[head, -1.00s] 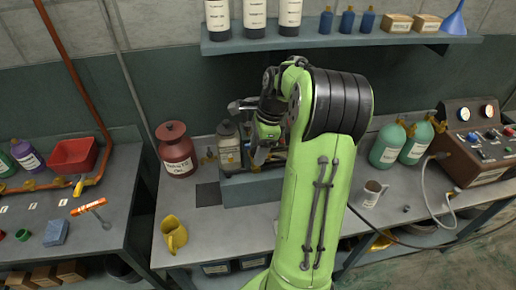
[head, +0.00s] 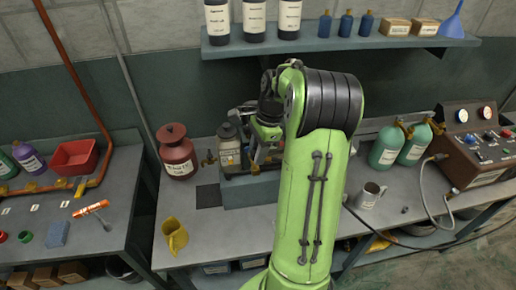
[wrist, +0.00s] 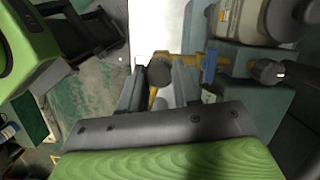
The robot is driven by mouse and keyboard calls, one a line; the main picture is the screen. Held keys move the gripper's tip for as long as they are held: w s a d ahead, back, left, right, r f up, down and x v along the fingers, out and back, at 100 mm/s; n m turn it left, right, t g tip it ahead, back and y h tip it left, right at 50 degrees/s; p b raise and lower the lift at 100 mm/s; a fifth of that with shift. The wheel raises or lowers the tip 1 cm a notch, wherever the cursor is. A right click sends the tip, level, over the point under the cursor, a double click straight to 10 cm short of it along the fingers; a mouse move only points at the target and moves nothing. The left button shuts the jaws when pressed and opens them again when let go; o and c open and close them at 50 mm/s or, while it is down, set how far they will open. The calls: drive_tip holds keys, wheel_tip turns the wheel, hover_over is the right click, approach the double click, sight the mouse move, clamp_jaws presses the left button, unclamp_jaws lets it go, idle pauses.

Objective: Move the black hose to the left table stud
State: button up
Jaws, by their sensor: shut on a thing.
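My gripper (head: 256,164) is over the grey block on the middle bench, in front of my green arm. In the wrist view, my gripper (wrist: 158,88) is closed around a dark, round-headed piece (wrist: 160,72) with brass beneath it. I cannot tell whether this piece belongs to the black hose. A black hose (head: 400,240) runs from behind my arm along the bench's front right and across the floor. Its other end is hidden. The left table (head: 100,225) carries brass fittings (head: 62,184) and white labels; I cannot tell which part is the stud.
A blue-handled brass valve (wrist: 209,66) is close right of the fingers. A mug (head: 369,195), green cylinders (head: 386,150) and a gauge console (head: 475,145) are at right.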

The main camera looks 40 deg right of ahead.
drive_tip(key=shift+w+n, duration=0.1)
drive_tip(key=shift+n, duration=0.5)
